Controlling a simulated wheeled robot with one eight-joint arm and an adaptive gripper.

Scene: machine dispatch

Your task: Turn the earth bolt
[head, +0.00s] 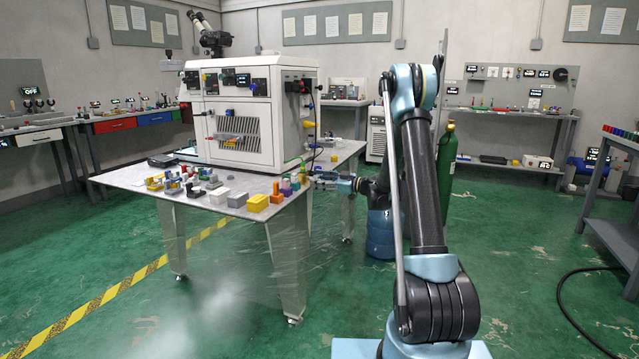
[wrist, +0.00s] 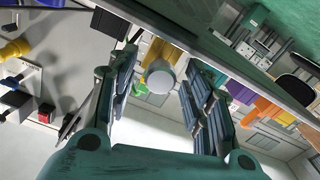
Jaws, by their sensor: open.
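A pale grey round bolt head (wrist: 160,74) shows between my gripper's fingers in the wrist view. It looks like the earth bolt, and yellow and green parts show around it. My gripper (wrist: 160,88) is open, one finger on each side of the head. I cannot tell whether either finger touches it. In the head view my gripper (head: 322,178) is at the right edge of the table, low beside the white machine (head: 238,115). The bolt is too small to make out there.
The metal table (head: 150,180) carries the machine and several small coloured blocks (head: 257,202) along its front right edge. A green gas cylinder (head: 446,155) and a blue drum (head: 381,235) stand behind my arm. Green floor is clear in front of the table.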

